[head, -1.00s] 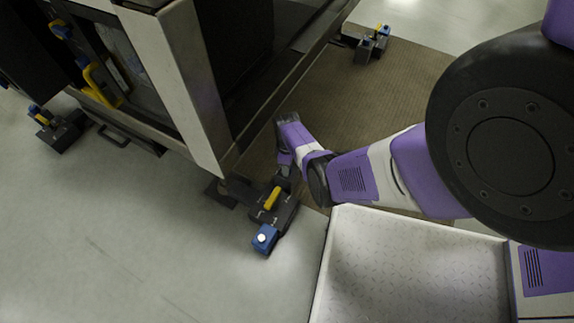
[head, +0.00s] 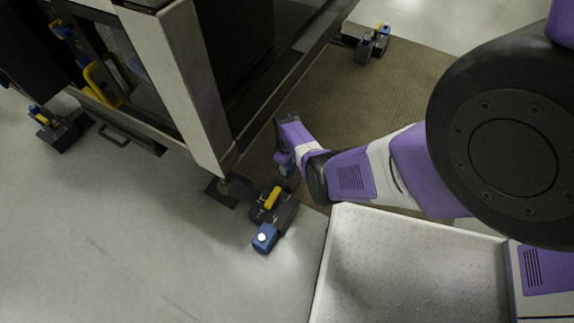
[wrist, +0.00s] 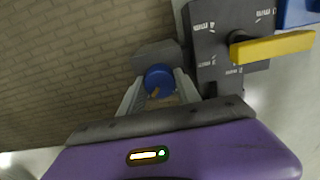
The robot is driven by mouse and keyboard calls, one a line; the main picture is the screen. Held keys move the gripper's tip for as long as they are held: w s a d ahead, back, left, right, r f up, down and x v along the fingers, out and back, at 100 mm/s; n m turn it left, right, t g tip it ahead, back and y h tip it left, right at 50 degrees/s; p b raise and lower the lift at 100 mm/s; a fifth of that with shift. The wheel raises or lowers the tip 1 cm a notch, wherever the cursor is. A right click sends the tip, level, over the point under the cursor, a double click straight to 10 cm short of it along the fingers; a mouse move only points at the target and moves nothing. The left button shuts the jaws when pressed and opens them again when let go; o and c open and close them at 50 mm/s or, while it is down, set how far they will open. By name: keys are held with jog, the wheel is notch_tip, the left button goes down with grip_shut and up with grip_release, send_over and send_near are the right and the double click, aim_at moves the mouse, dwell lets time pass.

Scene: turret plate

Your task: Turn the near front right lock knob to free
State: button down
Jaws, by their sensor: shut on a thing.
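My gripper (wrist: 160,90) is shut on a round blue knob (wrist: 158,78) on a dark grey block at the near corner of the machine. The fingers lie on both sides of the knob in the wrist view. A small brownish mark shows on the knob's face. In the head view, the gripper (head: 284,165) comes down over the knob, and only a bit of blue shows beneath it. Beside it is a dark plate with white markings (wrist: 207,40) and a yellow lever (wrist: 272,47); the lever also shows in the head view (head: 272,198). The markings are too small to read.
A blue block with a white top (head: 264,238) sits at the plate's outer end. The machine's pale corner post (head: 185,90) rises just left. Similar foot units stand at the far left (head: 60,130) and back right (head: 372,45). A ribbed brown mat (head: 395,85) lies behind.

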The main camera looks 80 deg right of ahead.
jog(key=c, duration=0.9)
grip_release()
jog(key=shift+o, duration=0.2)
notch_tip(320, 180, up, 8)
jog(key=p, duration=0.5)
jog(key=shift+f, duration=0.1)
